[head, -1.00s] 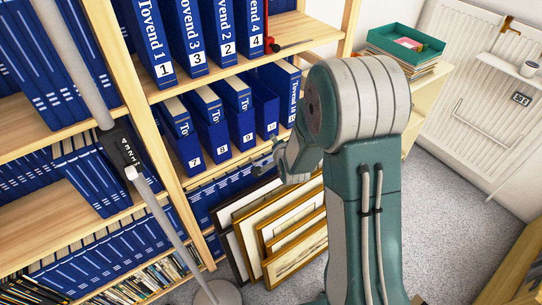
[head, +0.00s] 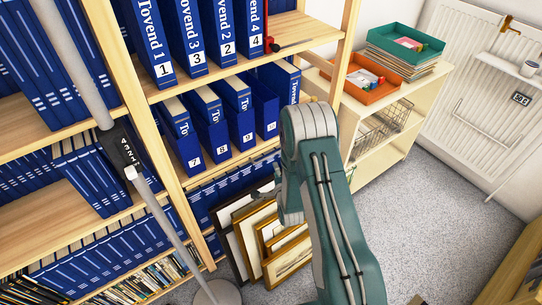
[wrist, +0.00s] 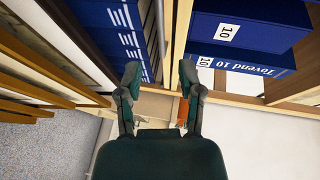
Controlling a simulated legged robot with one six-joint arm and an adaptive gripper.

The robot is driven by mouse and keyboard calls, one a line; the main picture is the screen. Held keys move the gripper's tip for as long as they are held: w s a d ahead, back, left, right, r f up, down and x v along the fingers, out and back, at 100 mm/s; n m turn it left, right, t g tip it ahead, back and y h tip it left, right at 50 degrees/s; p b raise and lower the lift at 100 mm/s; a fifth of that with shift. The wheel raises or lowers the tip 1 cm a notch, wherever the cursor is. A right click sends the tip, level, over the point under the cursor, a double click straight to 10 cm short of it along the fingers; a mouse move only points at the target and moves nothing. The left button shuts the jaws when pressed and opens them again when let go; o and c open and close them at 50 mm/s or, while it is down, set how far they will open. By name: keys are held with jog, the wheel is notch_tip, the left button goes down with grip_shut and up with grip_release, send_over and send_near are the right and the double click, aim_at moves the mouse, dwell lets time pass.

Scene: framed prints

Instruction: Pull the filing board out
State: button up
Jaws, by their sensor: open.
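Several blue binders with number labels (head: 213,130) stand on the middle shelf in the head view. I cannot tell which thing is the filing board. In the wrist view a blue binder labelled 10 (wrist: 265,28) is at the upper right, with a blue "Tovend 10" spine (wrist: 245,60) beside it. My gripper (wrist: 160,77) is open and empty, its two fingers apart, with a wooden shelf upright beyond the gap. In the head view my gripper (head: 268,190) is partly hidden by my arm, in front of the lower shelf and above the framed prints.
Framed prints (head: 285,245) lean against the lower shelf. A wooden shelf upright (head: 345,45) stands beside my arm. A low cabinet to the right holds an orange tray (head: 360,92) and a green tray (head: 404,48). Carpet (head: 410,215) is clear at right.

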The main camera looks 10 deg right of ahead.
aim_at(271, 156)
jog(key=w, duration=0.3)
jog(key=w+f, duration=0.1)
jog(key=w, duration=0.5)
jog(key=shift+w+f, duration=0.15)
jog(key=shift+f, duration=0.25)
grip_shut()
